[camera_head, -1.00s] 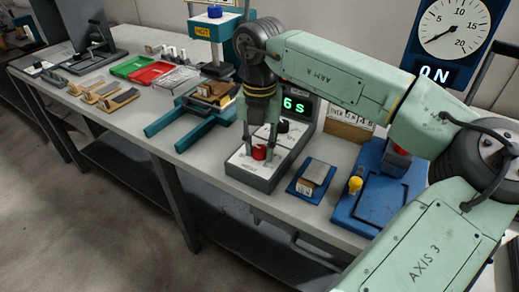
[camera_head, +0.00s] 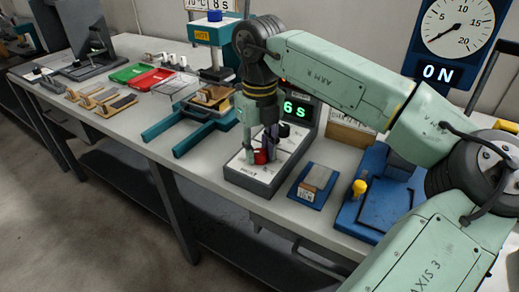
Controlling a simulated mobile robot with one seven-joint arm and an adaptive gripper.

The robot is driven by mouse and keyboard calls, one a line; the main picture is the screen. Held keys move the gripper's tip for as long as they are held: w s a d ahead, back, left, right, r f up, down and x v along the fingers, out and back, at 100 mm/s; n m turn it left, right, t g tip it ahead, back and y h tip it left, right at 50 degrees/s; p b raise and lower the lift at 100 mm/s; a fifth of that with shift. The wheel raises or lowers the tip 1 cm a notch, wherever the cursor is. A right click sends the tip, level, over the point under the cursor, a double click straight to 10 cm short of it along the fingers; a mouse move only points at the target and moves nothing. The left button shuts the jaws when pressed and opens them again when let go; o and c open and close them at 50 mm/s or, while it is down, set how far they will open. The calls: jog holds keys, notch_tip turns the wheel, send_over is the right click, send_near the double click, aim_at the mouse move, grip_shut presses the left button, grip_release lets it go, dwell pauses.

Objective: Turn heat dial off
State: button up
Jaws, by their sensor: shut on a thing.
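A red dial (camera_head: 261,157) sits on the front part of a grey control box with a white top (camera_head: 241,172). My gripper (camera_head: 259,154) points down over the box and is shut on the red dial, one finger on each side. The fingers hide part of the dial, and its pointer setting cannot be read. A black knob (camera_head: 283,130) stands further back on the same box. The green display (camera_head: 295,108) behind it reads "6s".
A teal press (camera_head: 214,42) with a "HOT" sign stands behind left. A blue pad with a block (camera_head: 312,187) and a blue fixture with a yellow knob (camera_head: 359,187) are to the right. A gauge panel (camera_head: 457,35) reads "ON". Trays and tools (camera_head: 150,78) lie left.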

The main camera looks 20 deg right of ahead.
aim_at(260, 152)
dwell(0.3)
jog(key=o, duration=1.2)
notch_tip(260, 152, up, 12)
dwell(0.5)
